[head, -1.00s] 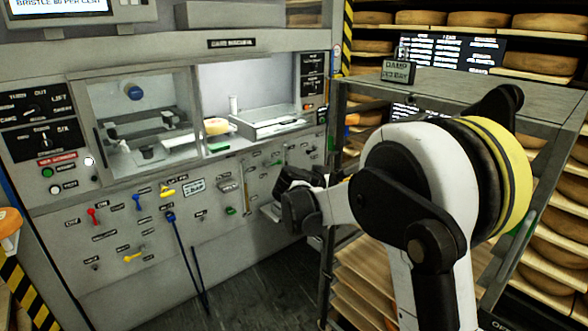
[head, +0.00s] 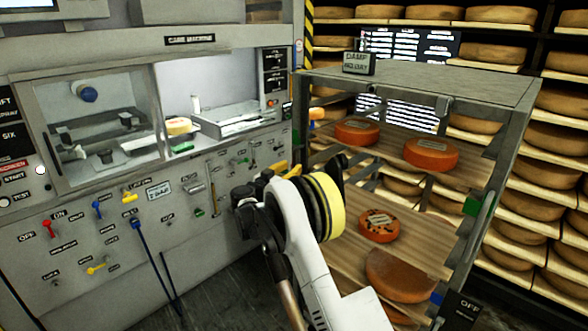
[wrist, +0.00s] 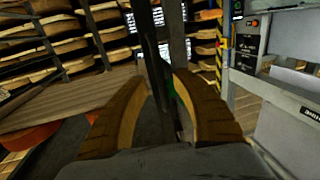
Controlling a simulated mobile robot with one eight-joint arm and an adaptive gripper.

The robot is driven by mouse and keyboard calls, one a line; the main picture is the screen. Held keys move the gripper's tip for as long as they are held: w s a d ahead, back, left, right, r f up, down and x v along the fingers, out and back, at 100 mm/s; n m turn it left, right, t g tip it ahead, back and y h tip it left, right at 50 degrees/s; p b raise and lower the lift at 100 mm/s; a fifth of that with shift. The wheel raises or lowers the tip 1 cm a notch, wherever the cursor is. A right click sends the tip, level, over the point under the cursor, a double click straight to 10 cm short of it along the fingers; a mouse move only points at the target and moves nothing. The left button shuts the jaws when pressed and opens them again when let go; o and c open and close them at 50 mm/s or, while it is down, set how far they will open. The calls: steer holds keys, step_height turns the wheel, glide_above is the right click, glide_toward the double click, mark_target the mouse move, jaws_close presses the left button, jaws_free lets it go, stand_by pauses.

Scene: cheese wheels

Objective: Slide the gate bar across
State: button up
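My gripper (wrist: 161,82) has two brown-yellow fingers spread apart in the wrist view. A dark upright bar (wrist: 149,35) stands between or just beyond them; contact cannot be told. In the head view my gripper (head: 283,169) is beside the rack's left front post, its fingers partly hidden by my wrist. The rack (head: 430,85) is a grey metal frame with wooden shelves. I cannot tell whether both views show the same bar.
Orange cheese wheels (head: 431,153) lie on the rack's shelves. The grey machine (head: 75,225), with levers and knobs, stands to the left. Cheese-filled shelves (head: 550,140) line the back. A green-marked handle (head: 482,215) is on the rack's right post.

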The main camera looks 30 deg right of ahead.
steer(key=shift+x, duration=1.2)
jaws_close()
steer(key=s+d+b, duration=0.1)
steer(key=s+d, duration=0.3)
steer(key=s, duration=0.9)
steer(key=s+d+b, duration=0.2)
steer(key=s+d, duration=0.3)
steer(key=s, duration=0.7)
steer(key=shift+s, duration=0.35)
steer(key=shift+d, duration=0.1)
jaws_free()
steer(key=shift+s+d, duration=0.1)
steer(key=shift+s, duration=0.05)
